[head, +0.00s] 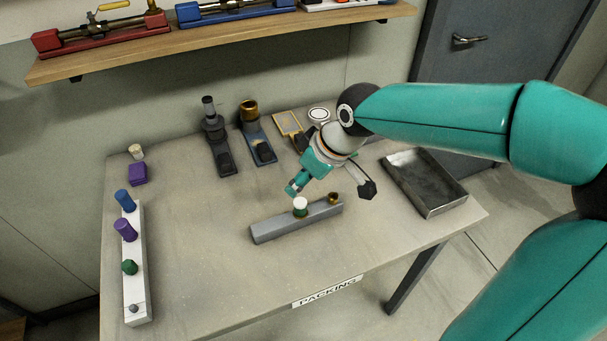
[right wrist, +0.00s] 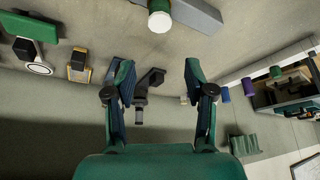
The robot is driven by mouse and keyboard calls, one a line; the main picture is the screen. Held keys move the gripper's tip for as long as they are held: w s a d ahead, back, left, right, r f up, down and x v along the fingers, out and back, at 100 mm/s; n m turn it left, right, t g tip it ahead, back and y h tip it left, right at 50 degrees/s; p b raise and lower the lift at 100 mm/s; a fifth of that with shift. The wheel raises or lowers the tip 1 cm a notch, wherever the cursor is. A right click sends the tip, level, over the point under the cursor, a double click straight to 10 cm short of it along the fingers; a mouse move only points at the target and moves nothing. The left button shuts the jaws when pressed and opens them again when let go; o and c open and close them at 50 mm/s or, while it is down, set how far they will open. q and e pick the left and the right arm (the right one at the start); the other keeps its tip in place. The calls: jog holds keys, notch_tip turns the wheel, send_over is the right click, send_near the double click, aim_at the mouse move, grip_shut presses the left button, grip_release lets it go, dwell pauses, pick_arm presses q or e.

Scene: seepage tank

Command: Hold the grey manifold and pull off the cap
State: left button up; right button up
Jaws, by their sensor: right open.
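The grey manifold (head: 275,229) is a long bar lying on the table near its middle; its end also shows at the top of the right wrist view (right wrist: 198,14). A cap (head: 300,204) with a white top and green lower part sits upright on the manifold, and it shows in the right wrist view (right wrist: 160,16). A bare brass fitting (head: 333,197) stands near the bar's right end. My right gripper (head: 330,189) is open and empty, just behind and above the manifold, with its fingers apart from the cap. My left gripper is not in view.
A white rack (head: 136,285) with blue, purple and green caps stands at the left. A dark fixture (head: 217,145) and a blue-based fixture (head: 258,146) stand behind. A metal tray (head: 425,182) lies at the right. The table front is clear.

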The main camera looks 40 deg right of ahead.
aim_at(302, 203)
notch_tip(302, 203, down, 4)
jog(key=b, duration=0.2)
jog(key=shift+a+b, duration=0.1)
jog(key=shift+b, duration=0.2)
pick_arm(q)
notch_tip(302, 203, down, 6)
jog(key=b, duration=0.3)
pick_arm(e)
jog(key=shift+f, duration=1.65)
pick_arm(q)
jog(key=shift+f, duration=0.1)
pick_arm(e)
jog(key=shift+c, duration=0.3)
grip_shut()
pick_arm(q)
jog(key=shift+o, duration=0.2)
